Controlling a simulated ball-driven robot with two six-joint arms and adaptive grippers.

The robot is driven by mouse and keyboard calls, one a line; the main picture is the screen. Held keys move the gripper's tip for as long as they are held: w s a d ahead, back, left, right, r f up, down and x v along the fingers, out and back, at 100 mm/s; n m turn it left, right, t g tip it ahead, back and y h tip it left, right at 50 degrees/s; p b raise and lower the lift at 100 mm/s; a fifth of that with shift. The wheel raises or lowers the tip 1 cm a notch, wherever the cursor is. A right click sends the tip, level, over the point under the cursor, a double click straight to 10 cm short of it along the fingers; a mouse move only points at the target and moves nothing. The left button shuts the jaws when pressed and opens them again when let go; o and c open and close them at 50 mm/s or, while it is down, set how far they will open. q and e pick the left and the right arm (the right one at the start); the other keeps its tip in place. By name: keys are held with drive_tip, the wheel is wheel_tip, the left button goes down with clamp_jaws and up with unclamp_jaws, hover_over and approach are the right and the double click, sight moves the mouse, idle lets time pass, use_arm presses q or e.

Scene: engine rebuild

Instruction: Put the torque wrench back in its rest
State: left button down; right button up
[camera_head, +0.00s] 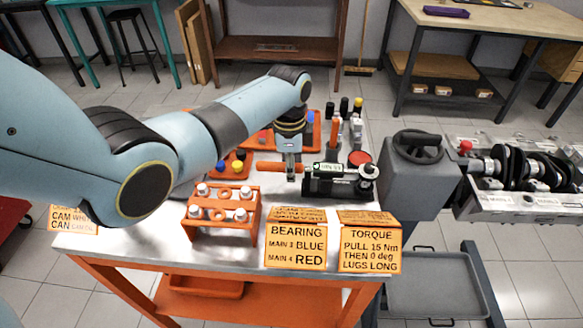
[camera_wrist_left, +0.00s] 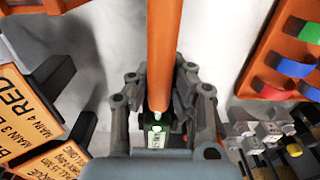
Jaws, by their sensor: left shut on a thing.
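The torque wrench (camera_head: 328,168) has an orange handle and a dark body with a small lit green display. It lies nearly level over the right half of the orange-framed table. My left gripper (camera_head: 291,170) is shut around its orange handle from above. In the left wrist view, the orange handle (camera_wrist_left: 174,40) runs between the fingers of my left gripper (camera_wrist_left: 163,95), with the green display behind it. A dark block shows under the wrench body; I cannot tell whether it is the rest or whether they touch. My right gripper is not in view.
An orange rack (camera_head: 222,214) with white-topped parts stands at the front left. Bearing (camera_head: 296,240) and torque (camera_head: 369,244) signs line the front edge. Bottles and a red-topped container (camera_head: 360,158) stand behind the wrench. A crankshaft stand (camera_head: 415,178) is at the right.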

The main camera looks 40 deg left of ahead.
use_arm(q)
drive_tip(key=shift+f, duration=0.45)
drive_tip(key=c, duration=1.6)
unclamp_jaws()
drive_tip(key=shift+o, duration=0.4)
drive_tip(key=shift+r, duration=0.15)
drive_tip(key=shift+r+p, duration=1.35)
drive_tip(key=shift+p, duration=0.2)
drive_tip(key=o, duration=0.6)
drive_tip(key=shift+c, duration=0.2)
